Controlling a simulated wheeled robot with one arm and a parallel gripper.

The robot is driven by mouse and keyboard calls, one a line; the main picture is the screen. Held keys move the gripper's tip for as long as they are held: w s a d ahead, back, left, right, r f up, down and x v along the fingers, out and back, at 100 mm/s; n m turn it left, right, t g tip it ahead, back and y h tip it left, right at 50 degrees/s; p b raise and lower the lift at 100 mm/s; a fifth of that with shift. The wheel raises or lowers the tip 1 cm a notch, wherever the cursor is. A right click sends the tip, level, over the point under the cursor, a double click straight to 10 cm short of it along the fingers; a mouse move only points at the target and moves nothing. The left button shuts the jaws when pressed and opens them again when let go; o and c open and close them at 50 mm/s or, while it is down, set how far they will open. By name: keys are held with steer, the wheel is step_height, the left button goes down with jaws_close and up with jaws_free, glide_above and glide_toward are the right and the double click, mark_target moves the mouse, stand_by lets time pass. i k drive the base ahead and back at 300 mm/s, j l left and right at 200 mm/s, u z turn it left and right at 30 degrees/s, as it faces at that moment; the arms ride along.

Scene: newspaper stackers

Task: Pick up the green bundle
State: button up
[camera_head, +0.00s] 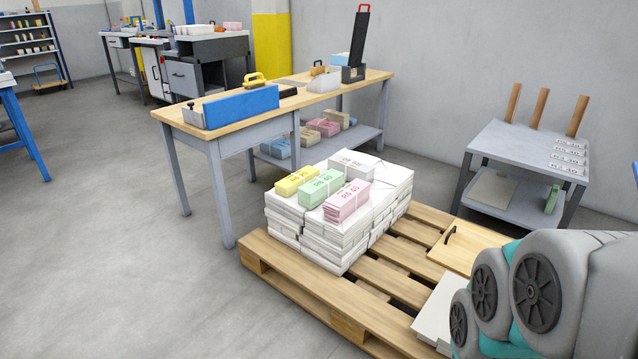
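The green bundle (321,189) is a small strapped block with dark print on its top. It lies on top of the white newspaper stack (318,241) on the pallet, in the middle of the head view. A yellow bundle (296,180) lies beside it to the left, and a pink bundle (347,202) lies beside it to the right. A white-grey bundle (352,165) lies behind it. Part of my arm shows at the lower right, apart from the stack. My gripper is not in view.
The wooden pallet (300,292) carries the stack and has bare slats at right. A wooden-topped workbench (355,88) stands behind, with more bundles on its lower shelf. A grey table (520,148) with wooden posts stands at right. The floor at left is clear.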

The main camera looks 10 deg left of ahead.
mark_target(312, 193)
steer(key=i+j+z, duration=0.15)
steer(key=j, duration=0.35)
steer(key=i+j+z, duration=0.15)
steer(key=j, duration=0.35)
steer(key=i+j+z, duration=0.15)
steer(key=j, duration=0.35)
steer(key=i+j+z, duration=0.1)
steer(key=j, duration=0.4)
steer(key=j+z, duration=0.15)
steer(key=j, duration=0.4)
steer(key=i+j+z, duration=0.2)
steer(key=j+z, duration=0.15)
steer(key=j, duration=0.65)
steer(key=i+j+z, duration=0.1)
steer(key=j+z, duration=0.25)
steer(key=j, duration=0.65)
steer(key=j+z, duration=0.3)
steer(key=j, duration=0.7)
steer(key=j+z, duration=0.1)
steer(key=j, duration=0.55)
